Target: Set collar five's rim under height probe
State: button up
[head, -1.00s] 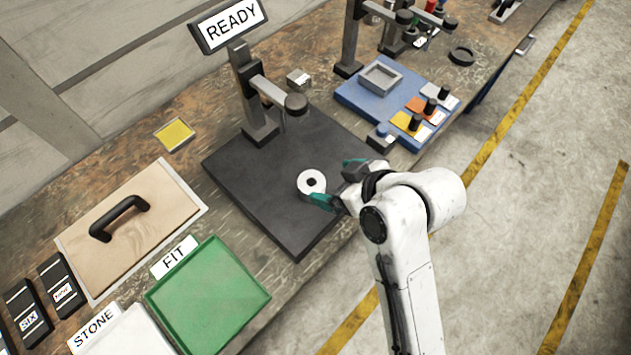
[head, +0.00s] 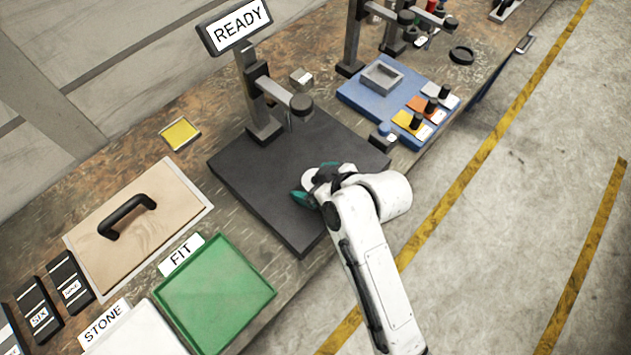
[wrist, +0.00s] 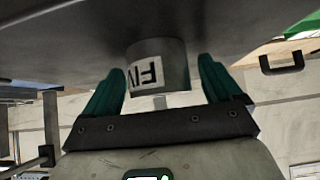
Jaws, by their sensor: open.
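The collar labelled FIV, the rest of its label cut off (wrist: 158,68), stands on the dark plate (head: 258,195). In the head view only a white part of the collar (head: 310,177) shows beside my gripper. My gripper (wrist: 160,82) is open, with one teal finger on each side of the collar and a visible gap at both sides. It also shows low over the plate in the head view (head: 314,182). The height probe's round dark head (head: 301,104) hangs from its stand over the plate's back part, apart from the collar. A READY sign (head: 238,25) tops the stand.
A green FIT tray (head: 215,295) and a white STONE tray (head: 140,330) lie front left. A board with a black handle (head: 127,215) lies left. A blue fixture (head: 380,95) stands right of the plate. The plate between collar and probe is clear.

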jog(key=shift+c, duration=0.3)
jog(key=c, duration=1.5)
jog(key=shift+r, duration=0.1)
grip_shut()
